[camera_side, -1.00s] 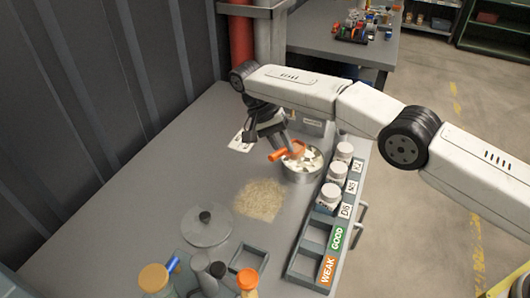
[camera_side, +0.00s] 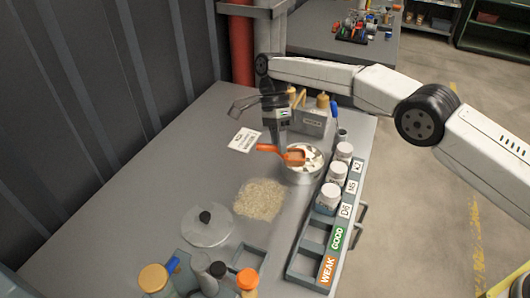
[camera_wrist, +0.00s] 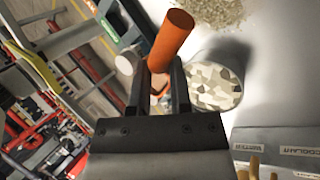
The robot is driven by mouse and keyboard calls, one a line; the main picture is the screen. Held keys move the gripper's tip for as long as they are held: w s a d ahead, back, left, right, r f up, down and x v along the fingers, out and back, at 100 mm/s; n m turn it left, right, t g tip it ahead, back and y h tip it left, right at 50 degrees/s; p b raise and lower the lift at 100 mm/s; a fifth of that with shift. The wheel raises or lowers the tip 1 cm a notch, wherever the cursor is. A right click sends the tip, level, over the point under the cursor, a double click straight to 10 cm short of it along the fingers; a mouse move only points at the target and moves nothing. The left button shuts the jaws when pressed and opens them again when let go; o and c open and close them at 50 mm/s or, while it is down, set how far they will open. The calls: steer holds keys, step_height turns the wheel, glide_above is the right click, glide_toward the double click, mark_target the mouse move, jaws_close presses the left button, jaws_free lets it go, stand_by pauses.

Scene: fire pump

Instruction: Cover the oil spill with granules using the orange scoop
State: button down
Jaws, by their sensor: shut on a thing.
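My gripper (camera_side: 281,143) is shut on the handle of the orange scoop (camera_side: 293,157), just above and left of the round metal bowl (camera_side: 304,177). In the wrist view the orange handle of the scoop (camera_wrist: 172,38) sticks out between the fingers. The scoop's head is nearly level in the side view; I cannot tell whether it is loaded. The bowl holds pale chunks, also seen in the wrist view (camera_wrist: 213,85). A flat tan patch of granules (camera_side: 260,200) lies on the grey table left of the bowl. No bare oil shows around the patch.
A round lid with a black knob (camera_side: 206,228) lies in front of the granules. A rack (camera_side: 312,240) with white-lidded jars and WEAK and GOOD labels stands right. Bottles (camera_side: 155,278) stand at the front, a labelled caddy (camera_side: 310,122) behind the bowl. A card (camera_side: 244,140) lies left.

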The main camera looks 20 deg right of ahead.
steer(key=shift+w+a+f+m+t+y, duration=0.15)
steer(key=shift+f+m+t+y, duration=0.35)
steer(key=shift+m, duration=0.75)
steer(key=shift+w+a+f+m+t+y, duration=0.15)
steer(key=shift+f+m+y, duration=0.5)
steer(key=shift+m, duration=0.55)
steer(key=shift+w+a+f+m+t+y, duration=0.15)
steer(key=shift+f+m+t+y, duration=0.35)
steer(key=shift+m, duration=0.75)
steer(key=shift+d+f, duration=0.1)
